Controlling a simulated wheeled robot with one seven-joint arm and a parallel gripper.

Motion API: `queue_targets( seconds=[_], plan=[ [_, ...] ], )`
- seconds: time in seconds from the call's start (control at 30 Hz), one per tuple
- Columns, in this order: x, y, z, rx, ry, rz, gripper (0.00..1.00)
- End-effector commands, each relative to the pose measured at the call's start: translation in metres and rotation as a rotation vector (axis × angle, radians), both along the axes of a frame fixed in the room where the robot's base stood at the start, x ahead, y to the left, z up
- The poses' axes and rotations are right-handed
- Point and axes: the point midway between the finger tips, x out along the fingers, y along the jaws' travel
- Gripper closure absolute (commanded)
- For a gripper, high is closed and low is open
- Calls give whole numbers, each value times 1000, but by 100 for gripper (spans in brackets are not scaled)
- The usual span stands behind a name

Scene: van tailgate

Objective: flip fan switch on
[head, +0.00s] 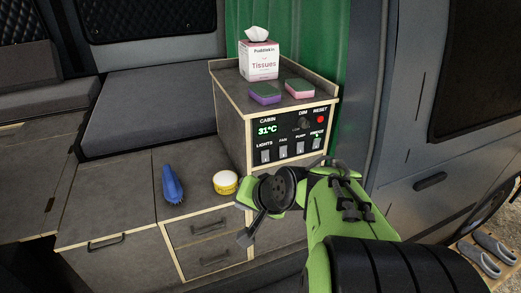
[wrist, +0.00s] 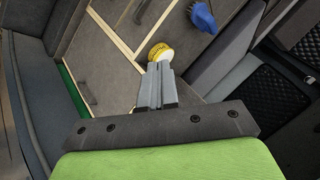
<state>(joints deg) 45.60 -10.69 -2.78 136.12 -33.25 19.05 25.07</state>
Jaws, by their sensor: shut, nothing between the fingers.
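The fan switch (head: 284,153) is a small light rocker under the FAN label on the black control panel (head: 260,143), on the front of the raised cabinet. The LIGHTS switch (head: 266,157) is to its left, and the PUMP switch (head: 300,148) and another switch (head: 317,143) are to its right. The display reads 31°C. My gripper (head: 243,238) is below the panel and in front of the drawers, apart from the switch. In the wrist view my gripper (wrist: 157,68) is shut and empty, its tips over the yellow tub. The panel is not in the wrist view.
A yellow tub (head: 225,183) and a blue brush (head: 172,185) stand on the lower counter. The van door (head: 440,150) is at the right.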

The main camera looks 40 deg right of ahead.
Motion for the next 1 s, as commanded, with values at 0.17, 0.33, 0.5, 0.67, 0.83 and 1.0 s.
queue_targets(
  seconds=[0.17, 0.33, 0.5, 0.67, 0.83, 1.0],
  plan=[
    [7, -88, -9, 227, -171, -317, 100],
    [-12, -162, -10, 401, -356, -569, 100],
    [-27, -195, -9, 477, -452, -676, 100],
    [-28, -197, -8, 483, -461, -684, 100],
    [-26, -196, -8, 481, -459, -681, 100],
    [-8, -201, -17, 483, -454, -676, 100]
  ],
)
